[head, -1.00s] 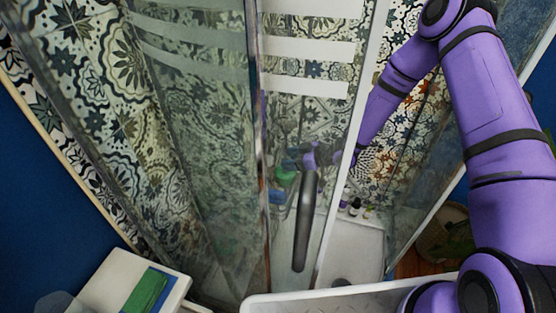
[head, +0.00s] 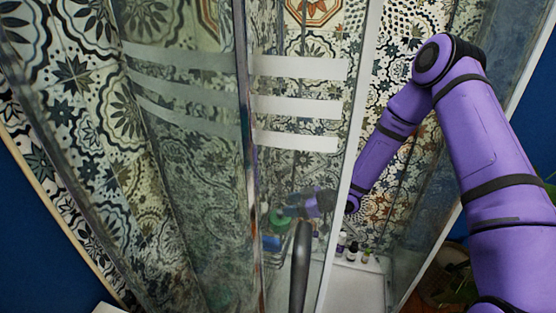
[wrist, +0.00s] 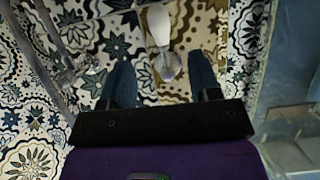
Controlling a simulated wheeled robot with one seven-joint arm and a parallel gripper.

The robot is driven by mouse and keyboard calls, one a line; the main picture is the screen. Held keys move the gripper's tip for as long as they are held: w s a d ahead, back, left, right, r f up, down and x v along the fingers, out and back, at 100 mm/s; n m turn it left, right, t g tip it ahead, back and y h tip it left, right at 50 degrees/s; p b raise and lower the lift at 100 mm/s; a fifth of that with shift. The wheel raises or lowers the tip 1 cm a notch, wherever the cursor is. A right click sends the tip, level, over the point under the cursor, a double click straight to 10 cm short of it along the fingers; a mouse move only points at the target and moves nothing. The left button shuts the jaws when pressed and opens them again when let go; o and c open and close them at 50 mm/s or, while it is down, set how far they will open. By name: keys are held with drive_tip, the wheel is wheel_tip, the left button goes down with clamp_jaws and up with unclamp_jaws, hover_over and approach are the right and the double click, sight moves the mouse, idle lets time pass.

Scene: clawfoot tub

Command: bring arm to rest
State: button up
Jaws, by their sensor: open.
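My purple arm enters at the right of the head view, rises to a bent elbow and slopes down to the left behind the shower's white frame. My gripper is at its end, seen dimly through the glass in the head view. In the wrist view my gripper (wrist: 162,76) is open, with its two dark blue fingers spread and nothing held. Behind the gap between the fingers is a white handle-like thing (wrist: 158,25) with a grey round end. It looks apart from the fingers, but the depth is hard to tell.
A glass shower panel (head: 190,140) with white stripes and a dark handle (head: 300,265) stands ahead. Small bottles (head: 352,250) stand on a white ledge beyond the frame. A green item (head: 279,222) shows through the glass. A metal fixture (wrist: 75,66) is left of the fingers.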

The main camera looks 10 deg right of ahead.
drive_tip(key=w+d+r+m+t+h, duration=0.15)
drive_tip(key=d+r+h, duration=0.4)
drive_tip(key=r, duration=0.55)
drive_tip(key=d+r+m+t+h, duration=0.15)
drive_tip(key=d+r+h, duration=0.25)
drive_tip(key=d+r, duration=0.45)
drive_tip(key=s+d+r+m+h, duration=0.2)
drive_tip(key=s+r, duration=0.3)
drive_tip(key=r, duration=0.2)
drive_tip(key=s+d+r+m+h, duration=0.25)
drive_tip(key=s+r, duration=0.25)
drive_tip(key=r, duration=0.3)
drive_tip(key=s+r+m+g, duration=0.1)
drive_tip(key=s+r+m, duration=0.2)
drive_tip(key=s, duration=0.9)
drive_tip(key=s+r+m+g+y, duration=0.1)
drive_tip(key=s+r+m, duration=0.2)
drive_tip(key=s, duration=1)
drive_tip(key=shift+r+g+y, duration=0.3)
drive_tip(key=shift+r+g, duration=0.1)
drive_tip(key=shift+r, duration=0.45)
